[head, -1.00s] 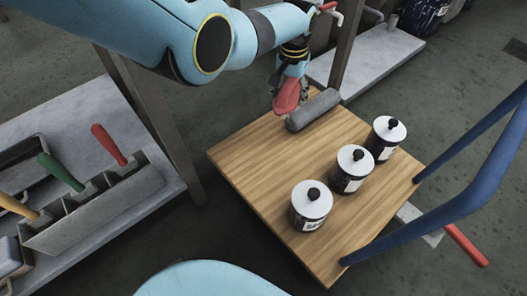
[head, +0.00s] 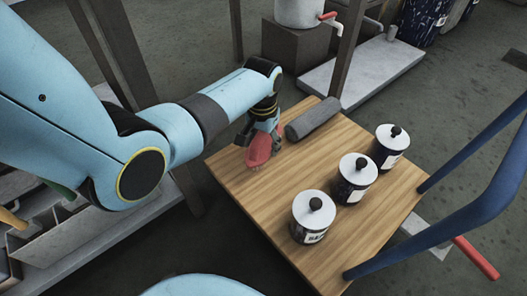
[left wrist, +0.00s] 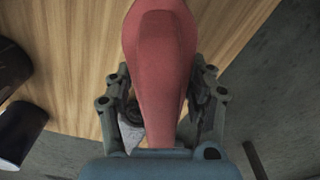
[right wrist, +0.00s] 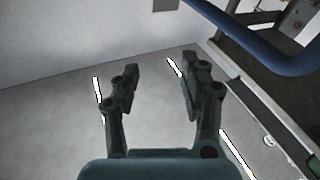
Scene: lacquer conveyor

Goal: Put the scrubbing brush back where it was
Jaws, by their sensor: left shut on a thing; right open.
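The scrubbing brush (head: 258,152) is red with pale bristles beneath. My left gripper (head: 264,130) is shut on it near the far left edge of the wooden cart top (head: 285,205). In the left wrist view the red brush (left wrist: 160,55) runs between the two fingers of the gripper (left wrist: 162,112). The bristles appear close to the wood; I cannot tell whether they touch it.
A dark grey roll (head: 313,119) lies at the far edge of the cart top, right of the brush. Several jars stand there, including one with a white lid (head: 357,172). A blue handle frame (head: 470,195) rises at right. A tool shelf (head: 90,235) is at left.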

